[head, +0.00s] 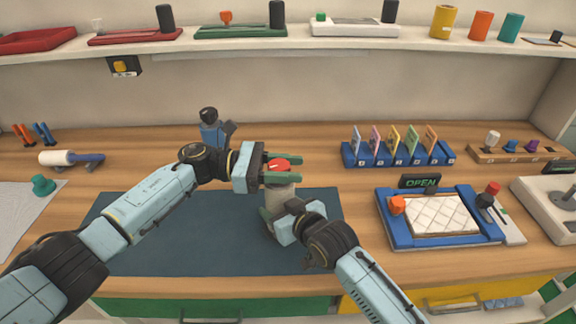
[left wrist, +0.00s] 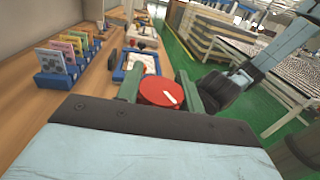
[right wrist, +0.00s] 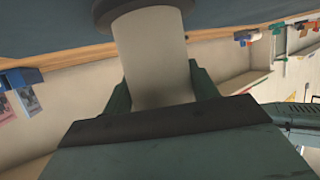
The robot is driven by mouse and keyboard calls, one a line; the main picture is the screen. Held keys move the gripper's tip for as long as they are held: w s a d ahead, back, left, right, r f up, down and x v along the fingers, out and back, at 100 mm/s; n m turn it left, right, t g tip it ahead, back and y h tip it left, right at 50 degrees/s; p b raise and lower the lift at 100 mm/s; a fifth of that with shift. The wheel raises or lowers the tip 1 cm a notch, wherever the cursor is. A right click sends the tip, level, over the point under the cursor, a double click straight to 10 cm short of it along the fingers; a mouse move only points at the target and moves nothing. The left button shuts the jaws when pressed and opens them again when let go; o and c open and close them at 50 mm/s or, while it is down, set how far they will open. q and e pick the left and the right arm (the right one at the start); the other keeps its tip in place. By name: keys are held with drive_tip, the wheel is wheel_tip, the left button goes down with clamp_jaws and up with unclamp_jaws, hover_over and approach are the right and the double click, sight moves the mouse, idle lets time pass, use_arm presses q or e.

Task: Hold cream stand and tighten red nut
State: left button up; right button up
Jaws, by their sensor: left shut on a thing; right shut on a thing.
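The red nut (head: 279,164) sits on top of the cream stand (head: 282,193), which is upright on the dark mat (head: 180,250). The nut also shows in the left wrist view (left wrist: 161,92), a round red disc with a white mark. My left gripper (head: 283,170) has its green fingers on either side of the nut and is shut on it. My right gripper (head: 272,214) is shut on the cream stand lower down. In the right wrist view the stand (right wrist: 152,58) lies between the fingers. Parts of the stand are hidden by my grippers.
A blue rack (head: 395,156) with several cards stands at the back right. A blue tray (head: 445,238) with a quilted white pad and an OPEN sign is at the right. A teal knob (head: 43,184) and a white roller (head: 60,158) lie at the left. The mat's left part is mostly clear.

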sight(287, 166)
use_arm(q)
drive_tip(key=shift+m+g+y, duration=0.4)
drive_tip(key=shift+m+g, duration=0.8)
drive_tip(key=shift+g, duration=0.7)
drive_tip(key=shift+m+g, duration=0.3)
drive_tip(key=shift+s+a+g+y, duration=0.2)
drive_tip(key=shift+g+y, duration=0.1)
drive_tip(key=shift+g, duration=0.1)
drive_tip(key=o, duration=1)
drive_tip(key=shift+d+m, duration=0.1)
drive_tip(key=shift+m, duration=0.2)
drive_tip(key=shift+r, duration=0.2)
wheel_tip(287, 166, up, 10)
drive_tip(key=shift+f, duration=0.15)
